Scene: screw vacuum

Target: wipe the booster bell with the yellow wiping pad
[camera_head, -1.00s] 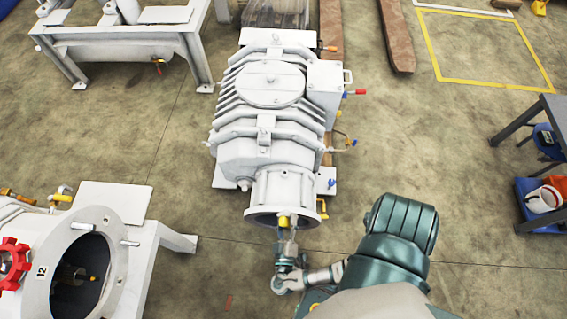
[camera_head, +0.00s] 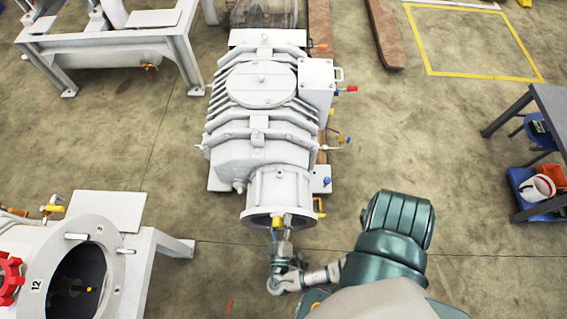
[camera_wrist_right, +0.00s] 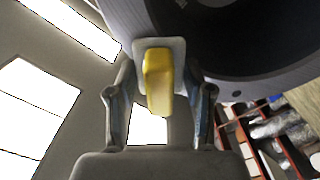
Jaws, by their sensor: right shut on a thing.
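The booster bell (camera_head: 250,216) is the round flanged mouth at the near end of the large pale grey machine in the middle of the head view. Its rim (camera_wrist_right: 118,10) and dark inside fill the upper right of the right wrist view. My right gripper (camera_head: 281,232) is at the bell's near edge. It is shut on the yellow wiping pad (camera_wrist_right: 157,80), which has a pale flat plate (camera_wrist_right: 176,47) at its far end. The plate overlaps the rim in the wrist view; I cannot tell whether they touch. My left gripper is not in view.
Another pale machine with a large round opening (camera_head: 112,258) and a red handwheel (camera_head: 10,280) stands at lower left. A pale frame (camera_head: 186,50) is at upper left. A grey table (camera_head: 545,97) and blue bins (camera_head: 522,181) are at right. The floor between is clear.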

